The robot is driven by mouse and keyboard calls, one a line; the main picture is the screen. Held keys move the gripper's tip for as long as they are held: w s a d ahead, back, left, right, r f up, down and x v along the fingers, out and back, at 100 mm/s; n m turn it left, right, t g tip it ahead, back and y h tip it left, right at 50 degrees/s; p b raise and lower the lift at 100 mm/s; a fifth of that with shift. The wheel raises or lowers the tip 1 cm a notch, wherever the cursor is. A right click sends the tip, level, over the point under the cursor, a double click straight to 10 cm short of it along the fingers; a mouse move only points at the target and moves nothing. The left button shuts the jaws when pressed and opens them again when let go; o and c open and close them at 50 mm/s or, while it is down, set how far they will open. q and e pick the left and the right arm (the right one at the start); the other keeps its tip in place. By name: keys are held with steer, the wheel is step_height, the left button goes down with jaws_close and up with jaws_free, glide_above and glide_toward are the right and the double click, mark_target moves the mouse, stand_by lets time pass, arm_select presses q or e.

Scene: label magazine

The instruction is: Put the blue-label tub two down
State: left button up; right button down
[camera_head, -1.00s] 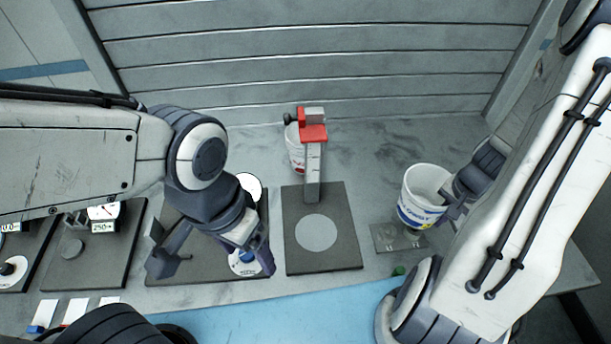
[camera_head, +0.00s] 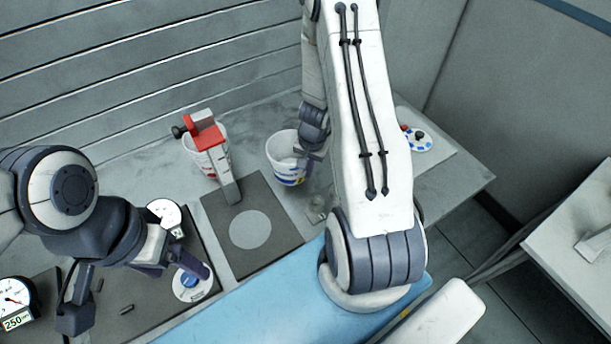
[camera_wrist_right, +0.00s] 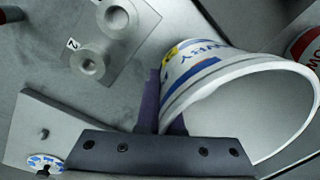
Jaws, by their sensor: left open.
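The blue-label tub (camera_head: 287,170) is a white open-topped bucket behind the numbered plate. In the right wrist view the tub (camera_wrist_right: 215,70) lies tilted across the picture, its open mouth toward the lower right. My right gripper (camera_head: 312,160) is at the tub's right wall; in the wrist view one finger is outside the wall and the other looks to be inside the mouth, mostly hidden. I cannot tell whether the tub's base touches the bench. My left gripper (camera_head: 133,288) is open and empty over the dark left plate, one finger near a white disc with a blue centre (camera_head: 190,284).
A red-label tub (camera_head: 215,160) stands behind the red-topped post (camera_head: 207,137) on a dark plate with a grey circle (camera_head: 250,230). A small plate marked 2 (camera_wrist_right: 73,45) has two round bosses. A dial gauge (camera_head: 14,298) is at left. A blue mat (camera_head: 260,305) lies in front.

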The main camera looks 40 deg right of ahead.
steer(key=shift+w+a+f+b, duration=0.1)
steer(key=shift+f+b, duration=1.35)
steer(key=shift+f, duration=0.7)
steer(key=shift+f, duration=0.2)
steer(key=c, duration=1.1)
jaws_free()
steer(key=shift+r, duration=0.1)
steer(key=r+p, duration=0.2)
steer(key=r, duration=0.1)
steer(key=r+p, duration=0.2)
steer(key=r, duration=0.2)
steer(key=r+p, duration=0.2)
steer(key=r, duration=0.2)
steer(key=shift+s+d, duration=0.3)
steer(key=shift+s, duration=0.1)
steer(key=shift+s+r+p, duration=0.1)
steer(key=shift+r+p, duration=0.2)
steer(key=shift+r, duration=0.35)
